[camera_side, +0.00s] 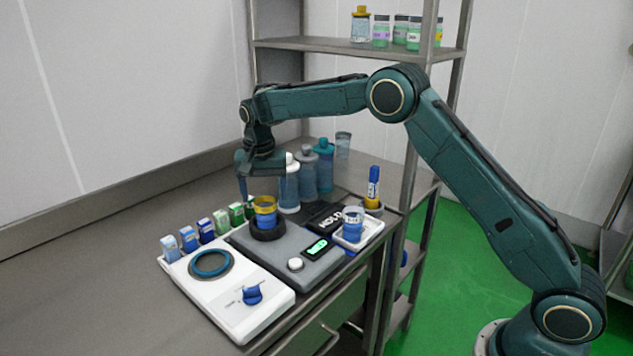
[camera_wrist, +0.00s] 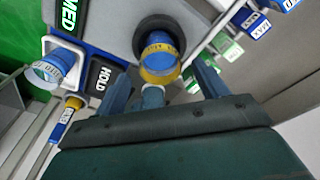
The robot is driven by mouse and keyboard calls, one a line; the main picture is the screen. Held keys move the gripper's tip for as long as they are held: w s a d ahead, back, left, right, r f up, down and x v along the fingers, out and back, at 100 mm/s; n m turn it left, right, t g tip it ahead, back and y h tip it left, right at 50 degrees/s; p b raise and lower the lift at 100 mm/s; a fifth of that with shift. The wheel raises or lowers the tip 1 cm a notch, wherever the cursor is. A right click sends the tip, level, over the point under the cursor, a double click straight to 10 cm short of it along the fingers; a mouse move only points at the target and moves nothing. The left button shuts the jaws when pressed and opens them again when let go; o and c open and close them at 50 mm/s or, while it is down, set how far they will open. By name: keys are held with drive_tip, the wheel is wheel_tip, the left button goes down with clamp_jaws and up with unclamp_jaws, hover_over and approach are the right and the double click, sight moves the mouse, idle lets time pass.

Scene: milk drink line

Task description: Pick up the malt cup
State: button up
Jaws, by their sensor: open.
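The malt cup (camera_side: 265,214), blue with a yellow upper band, stands upright in a dark ring on the grey unit. In the wrist view the cup (camera_wrist: 160,58) shows a printed label too small to read surely. My gripper (camera_wrist: 163,88) is open, one finger at each side of the picture, with the cup just beyond the fingertips. In the side view my gripper hangs above and behind the cup, not visibly touching it; one finger shows clearly. A second cup (camera_side: 353,224), clear with blue, stands on a white tray at right; it also shows in the wrist view (camera_wrist: 52,68).
Several tall bottles (camera_side: 324,166) stand close behind the cup. A HOLD plate (camera_side: 326,217) and a green display (camera_side: 317,248) are at the right. A white scale-like unit (camera_side: 235,305) is in front.

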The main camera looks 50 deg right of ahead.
sight(265, 208)
drive_tip(key=shift+f, duration=0.2)
drive_tip(key=shift+w+d+f, duration=0.15)
drive_tip(key=shift+f, duration=1.1)
drive_tip(key=shift+w+d+f, duration=0.1)
drive_tip(key=shift+w+f, duration=0.05)
drive_tip(key=shift+f, duration=1.1)
drive_tip(key=c, duration=1.3)
drive_tip(key=shift+r, duration=0.1)
drive_tip(key=shift+r, duration=4.95)
